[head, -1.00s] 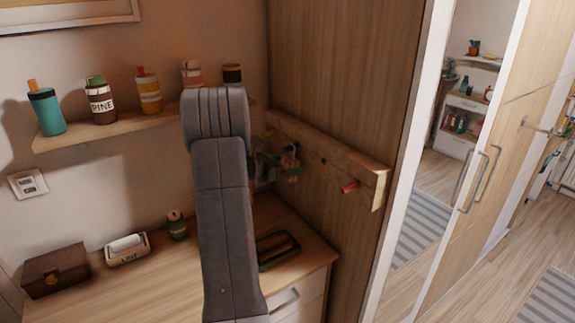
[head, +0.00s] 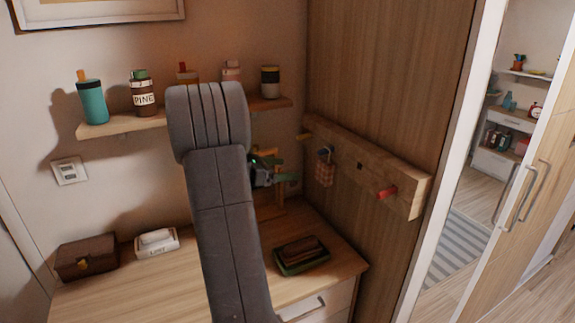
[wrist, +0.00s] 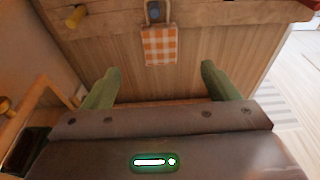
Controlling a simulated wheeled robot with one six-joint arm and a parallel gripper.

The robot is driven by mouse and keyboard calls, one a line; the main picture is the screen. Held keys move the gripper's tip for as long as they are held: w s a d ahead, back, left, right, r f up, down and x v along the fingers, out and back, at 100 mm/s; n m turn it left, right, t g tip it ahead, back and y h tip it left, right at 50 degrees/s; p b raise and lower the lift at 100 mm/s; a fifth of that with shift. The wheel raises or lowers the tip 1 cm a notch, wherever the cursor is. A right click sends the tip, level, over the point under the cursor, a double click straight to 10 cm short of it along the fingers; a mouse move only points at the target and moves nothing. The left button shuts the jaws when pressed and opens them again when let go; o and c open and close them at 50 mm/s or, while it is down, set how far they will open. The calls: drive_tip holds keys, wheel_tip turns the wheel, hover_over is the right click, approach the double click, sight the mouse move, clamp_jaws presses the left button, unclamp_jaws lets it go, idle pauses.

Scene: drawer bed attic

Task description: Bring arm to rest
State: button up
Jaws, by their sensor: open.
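My grey arm rises through the middle of the head view and hides part of the shelf and desk. My gripper (head: 268,172) shows partly past its right side, above the desk and left of the peg rail. In the wrist view my gripper (wrist: 156,82) has its two green fingers wide apart with nothing between them. An orange-and-white checked cloth item (wrist: 160,45) hangs from the rail beyond the fingers, apart from them; it also shows in the head view (head: 325,172).
The wooden peg rail (head: 405,192) juts from the wardrobe side, with a red peg (head: 387,193). The wall shelf (head: 125,126) holds several containers. The desk (head: 190,272) carries a brown box (head: 87,257), a white-topped box (head: 156,243) and a green tray (head: 286,267). Open floor lies right.

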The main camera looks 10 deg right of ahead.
sight(320, 166)
idle(0.3)
drive_tip(key=p+x, duration=0.3)
drive_tip(key=x, duration=1)
drive_tip(key=shift+d+p, duration=0.3)
drive_tip(key=shift+d, duration=0.05)
drive_tip(key=shift+w+r+p, duration=0.1)
drive_tip(key=shift+r+p, duration=0.15)
drive_tip(key=shift+p, duration=0.1)
drive_tip(key=shift+p+v, duration=0.35)
drive_tip(key=shift+v, duration=0.4)
drive_tip(key=shift+d, duration=0.1)
